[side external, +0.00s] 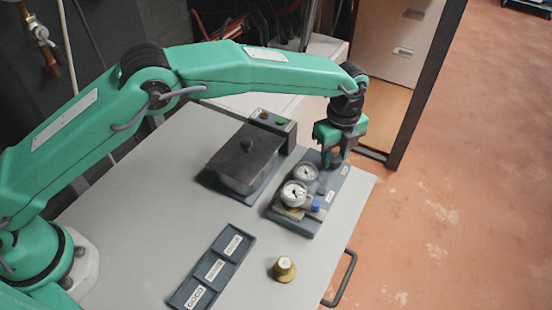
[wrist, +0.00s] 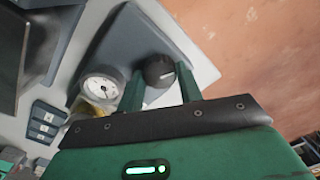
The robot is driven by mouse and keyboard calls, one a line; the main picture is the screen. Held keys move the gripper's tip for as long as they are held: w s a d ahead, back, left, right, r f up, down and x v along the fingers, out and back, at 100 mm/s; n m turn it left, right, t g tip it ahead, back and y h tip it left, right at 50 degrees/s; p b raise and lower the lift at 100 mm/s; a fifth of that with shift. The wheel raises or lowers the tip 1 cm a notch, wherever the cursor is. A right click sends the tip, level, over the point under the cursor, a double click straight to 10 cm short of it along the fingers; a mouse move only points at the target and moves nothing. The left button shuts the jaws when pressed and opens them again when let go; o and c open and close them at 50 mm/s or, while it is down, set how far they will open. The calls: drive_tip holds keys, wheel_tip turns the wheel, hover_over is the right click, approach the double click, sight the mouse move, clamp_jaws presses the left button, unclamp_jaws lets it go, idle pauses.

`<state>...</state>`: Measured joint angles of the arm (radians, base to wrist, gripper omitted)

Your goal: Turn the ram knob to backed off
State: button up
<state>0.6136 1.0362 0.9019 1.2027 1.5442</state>
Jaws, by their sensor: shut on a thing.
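The ram knob (wrist: 159,71) is a dark round knob with a short pale mark, in the upper middle of the wrist view. My gripper (wrist: 160,80) has one green finger on each side of it and is shut on it. In the side external view my gripper (side external: 332,158) points down at the far end of the grey gauge panel (side external: 279,218) and largely hides the knob there. The knob's setting labels cannot be read.
Two round gauges (side external: 294,194), a blue knob (side external: 316,206) and brass fittings sit on the panel close by. A dark lidded box (side external: 238,165) stands to the left. A labelled tray (side external: 212,268) and a brass part (side external: 284,268) lie in front, with bare table between.

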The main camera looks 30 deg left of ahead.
drive_tip(key=shift+n, duration=0.5)
drive_tip(key=n, duration=0.5)
drive_tip(key=shift+r, duration=0.1)
drive_tip(key=n, duration=0.5)
drive_tip(key=shift+n, duration=0.4)
drive_tip(key=n, duration=0.5)
drive_tip(key=shift+w, duration=0.1)
drive_tip(key=n, duration=0.5)
drive_tip(key=shift+n, duration=0.4)
drive_tip(key=o, duration=1)
